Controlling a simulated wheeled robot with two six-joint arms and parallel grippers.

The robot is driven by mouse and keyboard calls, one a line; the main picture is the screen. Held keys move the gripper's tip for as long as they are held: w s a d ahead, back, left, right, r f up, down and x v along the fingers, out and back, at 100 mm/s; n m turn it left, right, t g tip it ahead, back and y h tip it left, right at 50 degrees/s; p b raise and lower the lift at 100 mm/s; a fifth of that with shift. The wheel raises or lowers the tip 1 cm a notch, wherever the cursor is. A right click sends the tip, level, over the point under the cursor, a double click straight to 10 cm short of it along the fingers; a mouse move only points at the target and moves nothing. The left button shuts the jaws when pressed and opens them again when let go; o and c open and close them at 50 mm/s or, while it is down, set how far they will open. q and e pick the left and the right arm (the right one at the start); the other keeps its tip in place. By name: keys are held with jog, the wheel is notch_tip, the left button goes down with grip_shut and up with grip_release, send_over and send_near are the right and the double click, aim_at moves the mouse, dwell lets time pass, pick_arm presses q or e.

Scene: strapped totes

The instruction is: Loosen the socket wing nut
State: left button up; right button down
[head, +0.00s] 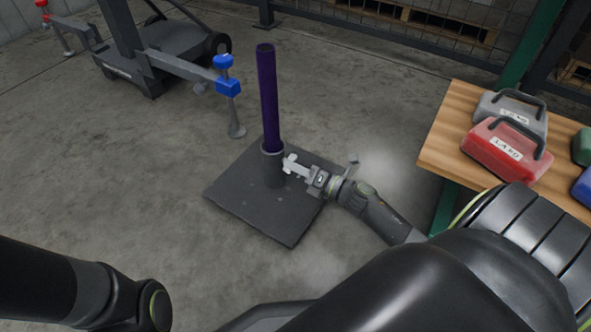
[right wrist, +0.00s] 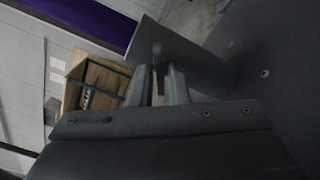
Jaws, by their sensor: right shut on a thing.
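A purple pole (head: 267,100) stands upright in a grey socket (head: 273,168) on a dark square base plate (head: 250,212) on the floor. The pole also crosses the top left of the right wrist view (right wrist: 95,20), beside the grey socket tube (right wrist: 185,52). My right gripper (head: 288,163) is at the right side of the socket, near its top. In the right wrist view its fingers (right wrist: 160,85) are closed around the thin grey wing nut (right wrist: 157,57) at the socket's side. The nut is mostly hidden in the head view. My left gripper is out of view.
A wooden-topped table (head: 437,150) at the right holds a red weight (head: 500,155), a grey weight (head: 505,112) and others. A wheeled machine with a blue-knobbed leg (head: 228,88) stands behind left. A mesh fence (head: 400,35) runs along the back. Floor left of the plate is clear.

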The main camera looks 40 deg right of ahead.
jog(key=n, duration=0.8)
jog(key=n+b, duration=0.1)
jog(key=n, duration=1.4)
jog(key=shift+w+d+n+b, duration=0.15)
jog(key=shift+d+n+b, duration=0.2)
jog(key=shift+d+n, duration=0.05)
jog(key=c, duration=1.6)
grip_release()
jog(key=shift+o, duration=0.2)
